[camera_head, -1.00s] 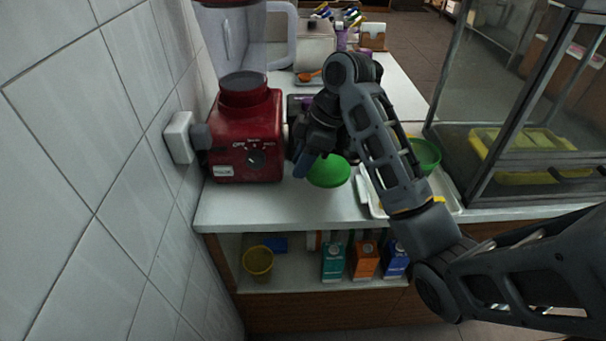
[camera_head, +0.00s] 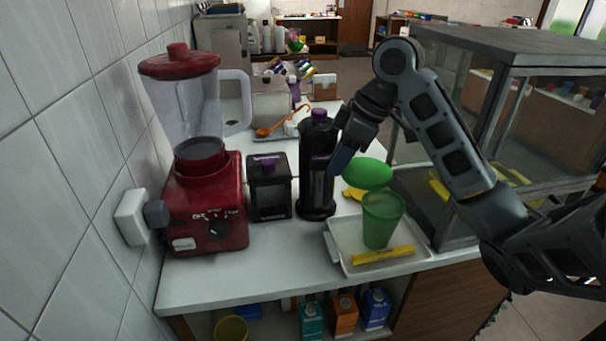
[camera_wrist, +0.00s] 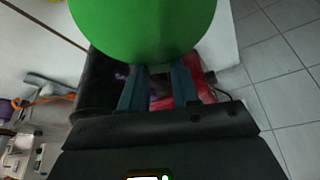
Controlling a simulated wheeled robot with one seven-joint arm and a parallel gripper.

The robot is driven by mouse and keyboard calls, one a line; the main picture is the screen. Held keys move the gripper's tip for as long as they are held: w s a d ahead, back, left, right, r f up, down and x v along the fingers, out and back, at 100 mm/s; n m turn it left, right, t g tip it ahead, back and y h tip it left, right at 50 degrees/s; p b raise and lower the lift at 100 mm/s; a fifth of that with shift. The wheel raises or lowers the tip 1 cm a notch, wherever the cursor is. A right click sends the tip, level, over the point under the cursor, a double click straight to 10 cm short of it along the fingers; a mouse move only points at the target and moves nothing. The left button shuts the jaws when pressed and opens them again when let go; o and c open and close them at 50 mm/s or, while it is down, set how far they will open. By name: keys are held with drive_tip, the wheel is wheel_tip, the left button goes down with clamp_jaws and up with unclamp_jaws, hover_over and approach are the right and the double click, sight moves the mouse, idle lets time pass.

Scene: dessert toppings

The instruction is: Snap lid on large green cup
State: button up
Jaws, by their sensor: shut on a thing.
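The large green cup (camera_head: 382,221) stands upright on a white tray (camera_head: 338,256) at the right of the counter. The round green lid (camera_head: 367,173) is held by my gripper (camera_head: 346,158) just above the cup and slightly left of its centre, tilted. In the wrist view the lid (camera_wrist: 143,28) fills the top middle, at the tips of my gripper's two fingers (camera_wrist: 160,72). The fingers are shut on the lid's edge. The lid hides part of the cup's rim in the head view; whether they touch is unclear. The cup is not visible in the wrist view.
A yellow bar (camera_head: 384,255) lies on the tray before the cup. A black bottle (camera_head: 317,170) and black box (camera_head: 268,190) stand left, then a red blender (camera_head: 205,205). A glass case (camera_head: 470,120) stands right. The counter's front left is clear.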

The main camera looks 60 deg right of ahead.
sight(359, 168)
drive_tip(key=shift+m, duration=0.6)
drive_tip(key=s, duration=0.1)
drive_tip(key=s+d, duration=0.1)
drive_tip(key=s, duration=0.2)
drive_tip(key=shift+s+d+r, duration=0.1)
drive_tip(key=shift+d+r, duration=0.2)
wheel_tip(359, 168, down, 6)
drive_tip(key=b, duration=0.6)
drive_tip(key=shift+f, duration=0.2)
drive_tip(key=shift+f+b, duration=0.35)
drive_tip(key=shift+f, duration=0.1)
idle(1.2)
drive_tip(key=o, duration=1.7)
drive_tip(key=shift+c, duration=0.2)
drive_tip(key=shift+r+p, duration=2.7)
drive_tip(key=shift+r, duration=0.35)
